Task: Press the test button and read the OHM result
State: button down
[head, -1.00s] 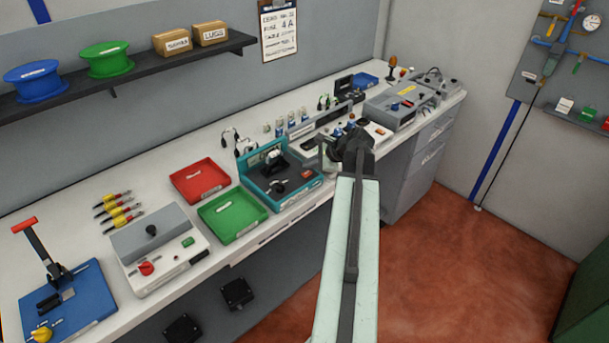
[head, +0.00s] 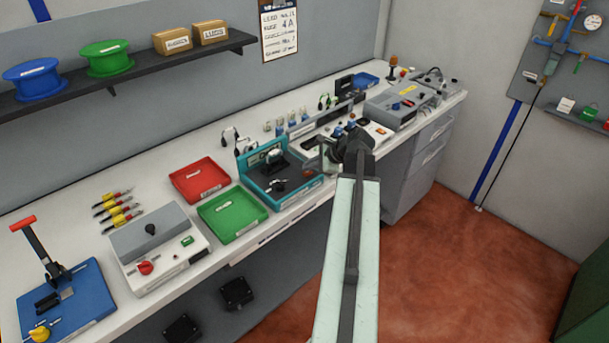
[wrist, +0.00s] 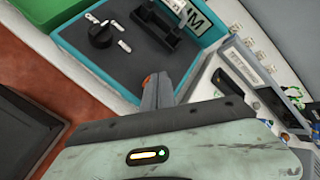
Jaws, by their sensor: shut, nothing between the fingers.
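The teal tester (head: 292,196) stands on the bench, left of my gripper in the head view. In the wrist view its dark top (wrist: 105,62) holds a black knob (wrist: 100,36), a black cradle (wrist: 157,22) and a label (wrist: 197,17) with "M" legible. A small orange-red button (wrist: 147,79) sits at my fingertips, partly hidden by them. My gripper (wrist: 155,78) is shut and empty, its tips over or at the button; I cannot tell whether they touch it. In the head view, my gripper (head: 320,163) is over the tester's right end. No OHM reading is legible.
A green tray (head: 233,232) and red tray (head: 200,196) lie left of the tester. A white panel with small parts (wrist: 262,75) stands close on the tester's other side. Open floor (head: 455,270) is at right.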

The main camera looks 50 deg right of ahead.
aim_at(310, 173)
jog(key=shift+f+b, duration=0.45)
dwell(0.4)
jog(key=shift+r, duration=0.1)
jog(key=shift+r+p, duration=0.8)
jog(key=shift+p, duration=0.1)
notch_tip(310, 173, up, 5)
jog(key=p, duration=0.5)
jog(key=shift+r, duration=0.1)
jog(key=shift+s+f, duration=0.1)
jog(key=shift+f, duration=0.1)
dwell(0.3)
